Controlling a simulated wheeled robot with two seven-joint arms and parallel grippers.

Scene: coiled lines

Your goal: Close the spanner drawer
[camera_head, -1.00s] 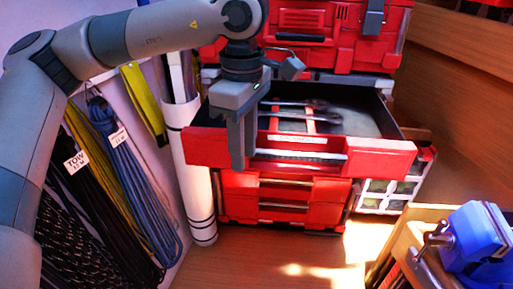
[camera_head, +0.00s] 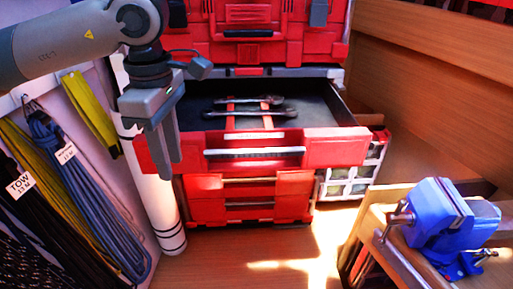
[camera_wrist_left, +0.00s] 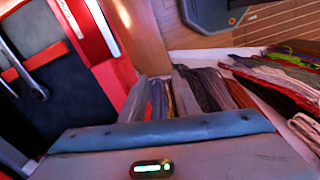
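The spanner drawer (camera_head: 330,149) is pulled out of the red tool chest, with its red front and a pale handle strip facing me. Two spanners (camera_head: 248,107) lie inside it on the dark lining, across red strips. My left gripper (camera_head: 168,160) points down at the left end of the drawer front, overlapping it in the picture; I cannot tell if they touch. Its fingers look close together, and whether they are open or shut is unclear. The left wrist view shows the drawer's dark inside, a spanner (camera_wrist_left: 32,82) and the red front (camera_wrist_left: 114,78). My right gripper is out of view.
A white tube (camera_head: 160,205) stands left of the chest, beside hanging ropes (camera_head: 75,170). Closed red drawers (camera_head: 250,193) lie below. A blue vise (camera_head: 440,220) sits on a bench at the right. Floor is clear in front of the chest.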

